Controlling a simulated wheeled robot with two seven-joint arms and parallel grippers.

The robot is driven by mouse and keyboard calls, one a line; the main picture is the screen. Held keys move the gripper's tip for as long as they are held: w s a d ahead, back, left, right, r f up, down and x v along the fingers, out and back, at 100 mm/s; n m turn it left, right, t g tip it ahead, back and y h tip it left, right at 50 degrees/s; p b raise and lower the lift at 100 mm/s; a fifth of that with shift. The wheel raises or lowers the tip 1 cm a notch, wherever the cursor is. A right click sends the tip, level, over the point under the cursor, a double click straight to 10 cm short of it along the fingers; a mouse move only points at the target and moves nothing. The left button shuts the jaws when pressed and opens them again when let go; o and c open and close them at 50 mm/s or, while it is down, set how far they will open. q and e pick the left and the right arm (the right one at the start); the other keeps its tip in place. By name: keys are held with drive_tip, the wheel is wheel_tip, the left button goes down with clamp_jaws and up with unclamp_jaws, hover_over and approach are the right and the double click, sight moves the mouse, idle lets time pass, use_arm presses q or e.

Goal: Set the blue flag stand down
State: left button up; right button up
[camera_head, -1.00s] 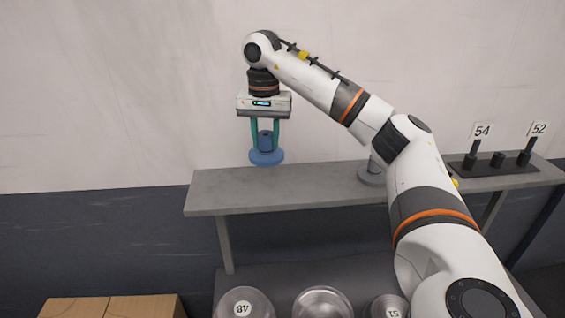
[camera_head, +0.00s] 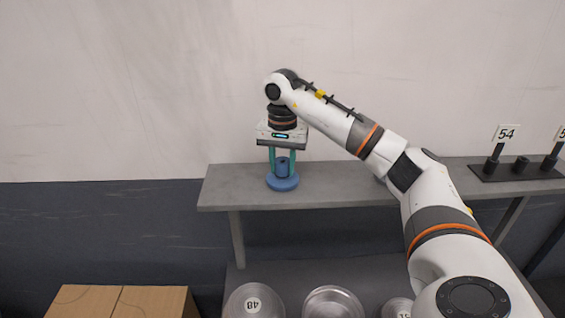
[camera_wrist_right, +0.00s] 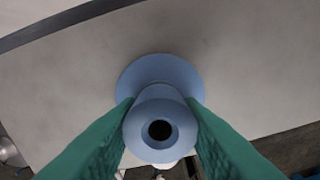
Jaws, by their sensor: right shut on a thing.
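The blue flag stand (camera_head: 282,182) is upright at the left end of the grey shelf (camera_head: 335,192) in the head view. It has a round base and a narrower post with a hole in its top. My right gripper (camera_head: 282,164) points down with its green fingers shut on the post. In the right wrist view the stand (camera_wrist_right: 160,125) sits between the two fingers, its base over the shelf surface. I cannot tell for sure whether the base touches the shelf. My left gripper is not in view.
A dark tray (camera_head: 543,172) with stands, one bearing the sign 54 (camera_head: 506,133), is at the shelf's right. Round metal pans (camera_head: 333,302) are on a lower surface. The shelf middle is partly behind my right arm.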

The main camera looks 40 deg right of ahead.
drive_tip(key=shift+f, duration=0.1)
drive_tip(key=o, duration=1)
drive_tip(key=shift+o, duration=0.2)
wheel_tip(320, 180, up, 12)
drive_tip(key=shift+a, duration=0.1)
idle(0.4)
